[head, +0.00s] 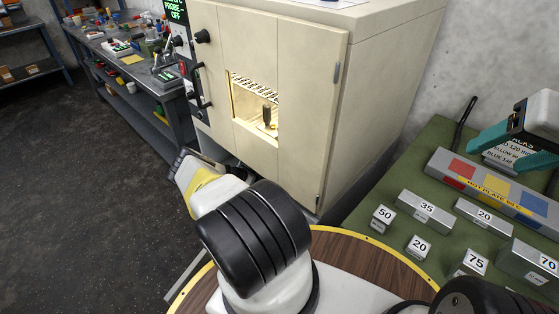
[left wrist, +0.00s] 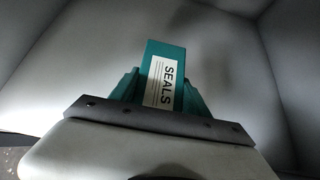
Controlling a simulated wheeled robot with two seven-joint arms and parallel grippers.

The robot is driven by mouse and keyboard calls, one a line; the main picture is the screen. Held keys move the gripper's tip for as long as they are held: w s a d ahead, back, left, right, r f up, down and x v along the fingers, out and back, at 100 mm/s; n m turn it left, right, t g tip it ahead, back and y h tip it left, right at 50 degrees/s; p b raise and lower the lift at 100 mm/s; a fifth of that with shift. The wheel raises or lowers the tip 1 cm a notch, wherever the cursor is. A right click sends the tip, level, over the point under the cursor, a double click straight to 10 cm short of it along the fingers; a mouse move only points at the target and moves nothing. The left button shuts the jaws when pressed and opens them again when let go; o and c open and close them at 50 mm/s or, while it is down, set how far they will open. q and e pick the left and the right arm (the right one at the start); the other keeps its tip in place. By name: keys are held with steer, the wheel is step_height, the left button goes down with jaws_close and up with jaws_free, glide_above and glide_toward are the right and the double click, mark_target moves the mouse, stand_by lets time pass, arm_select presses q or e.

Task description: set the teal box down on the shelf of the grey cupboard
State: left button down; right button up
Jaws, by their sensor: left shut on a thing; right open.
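The teal box (left wrist: 165,75) with a white SEALS label shows in the left wrist view. My left gripper (left wrist: 160,96) is shut on it, a teal finger on either side. Smooth grey walls (left wrist: 225,60) surround the box there; they look like the inside of a cupboard. I cannot tell whether the box touches any surface. In the head view my left arm reaches away in front of the cream cabinet, and its fingers and the box are hidden. My right gripper (head: 494,150) is open and empty over the green bench at the right.
The cream cabinet (head: 290,100) has a lit window and a dark handle. A cluttered workbench (head: 150,85) stands at the back left. The dark floor (head: 80,190) at left is clear.

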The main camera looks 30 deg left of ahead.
arm_select(q)
steer(key=shift+w+f, duration=0.15)
steer(key=shift+f, duration=1.6)
steer(key=c, duration=0.5)
jaws_free()
steer(key=shift+d, duration=0.1)
steer(key=shift+s+a+r, duration=0.25)
steer(key=shift+s+r, duration=0.1)
steer(key=shift+r, duration=0.05)
steer(key=v, duration=1.1)
steer(key=shift+s+d, duration=0.1)
steer(key=shift+d, duration=0.05)
